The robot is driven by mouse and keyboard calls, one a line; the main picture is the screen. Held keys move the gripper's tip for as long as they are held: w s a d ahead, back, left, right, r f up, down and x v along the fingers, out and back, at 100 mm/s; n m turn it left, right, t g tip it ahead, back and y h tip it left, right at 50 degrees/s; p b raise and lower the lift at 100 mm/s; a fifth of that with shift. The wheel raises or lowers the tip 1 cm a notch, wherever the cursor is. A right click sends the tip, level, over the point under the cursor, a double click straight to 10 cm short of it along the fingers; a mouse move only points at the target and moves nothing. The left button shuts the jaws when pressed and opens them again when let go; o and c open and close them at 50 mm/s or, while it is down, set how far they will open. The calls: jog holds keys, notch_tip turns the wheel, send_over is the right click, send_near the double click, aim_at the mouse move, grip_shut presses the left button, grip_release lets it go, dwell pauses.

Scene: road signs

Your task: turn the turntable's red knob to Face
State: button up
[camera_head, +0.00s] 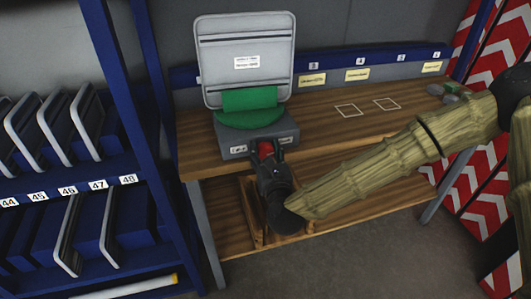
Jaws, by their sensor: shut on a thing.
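The turntable is a grey box (288,127) with a green round top (250,118) at the left end of the wooden bench. A grey-framed sign panel (282,60) stands upright on it, with its back and a white label showing. The red knob (265,148) is on the box's front face, between two small white labels (238,150). My gripper (266,156) is shut on the red knob, one black finger on each side. The fingers partly cover the knob. Its pointing direction and the label wording are too small to read.
The wooden bench top (330,122) is clear to the right, with two white outlined squares (348,110). Grey-green items (446,92) lie at its far right. A blue rack (70,185) with framed panels stands at left. Red-and-white chevron boards (490,60) stand at right.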

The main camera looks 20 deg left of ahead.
jog(key=shift+n+b, duration=0.55)
jog(key=shift+n, duration=1.25)
jog(key=o, duration=1)
jog(key=v, duration=1.2)
jog(key=shift+f, duration=0.1)
